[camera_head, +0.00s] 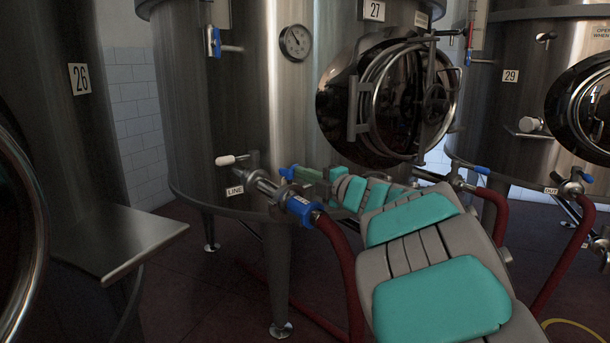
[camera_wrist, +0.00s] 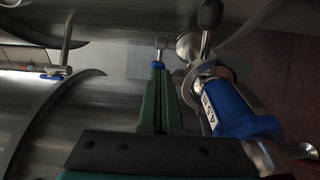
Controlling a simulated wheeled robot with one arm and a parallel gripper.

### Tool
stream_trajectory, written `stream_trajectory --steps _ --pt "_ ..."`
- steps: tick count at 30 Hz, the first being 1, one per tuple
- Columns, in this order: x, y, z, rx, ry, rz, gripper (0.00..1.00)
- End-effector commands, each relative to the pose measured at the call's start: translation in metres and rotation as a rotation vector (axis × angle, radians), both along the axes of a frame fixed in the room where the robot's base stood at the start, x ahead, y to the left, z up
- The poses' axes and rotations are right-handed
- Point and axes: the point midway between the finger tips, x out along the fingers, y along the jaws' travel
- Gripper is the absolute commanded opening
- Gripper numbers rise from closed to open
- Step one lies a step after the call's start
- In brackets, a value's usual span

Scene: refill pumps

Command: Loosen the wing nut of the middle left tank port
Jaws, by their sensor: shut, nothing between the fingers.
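The left port (camera_head: 262,183) of tank 27, the middle tank, has a white-handled valve and a LINE label. Its clamp (camera_wrist: 203,76) joins it to a blue hose coupling (camera_head: 304,209), which also shows in the wrist view (camera_wrist: 238,112). My gripper (camera_head: 291,173), with green fingers, is level with this port, just to its right in the head view. In the wrist view my gripper (camera_wrist: 158,66) is shut and empty, left of the clamp. A small metal piece (camera_wrist: 161,43) shows just beyond the tips. I cannot tell if it is the wing nut or if the tips touch it.
A red hose (camera_head: 342,265) hangs from the coupling beside my arm. Tank 27's round door (camera_head: 388,100) is above my arm. Tank 26 (camera_head: 70,130) with a metal shelf (camera_head: 120,240) stands at left, tank 29 (camera_head: 510,110) at right.

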Motion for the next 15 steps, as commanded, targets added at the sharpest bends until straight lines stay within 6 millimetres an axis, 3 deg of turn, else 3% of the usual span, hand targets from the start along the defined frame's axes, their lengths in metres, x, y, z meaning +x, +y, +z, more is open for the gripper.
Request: stream_trajectory --steps 15 --pt "0.0032 -0.0022 0.0006 -0.001 0.001 0.074 0.0"
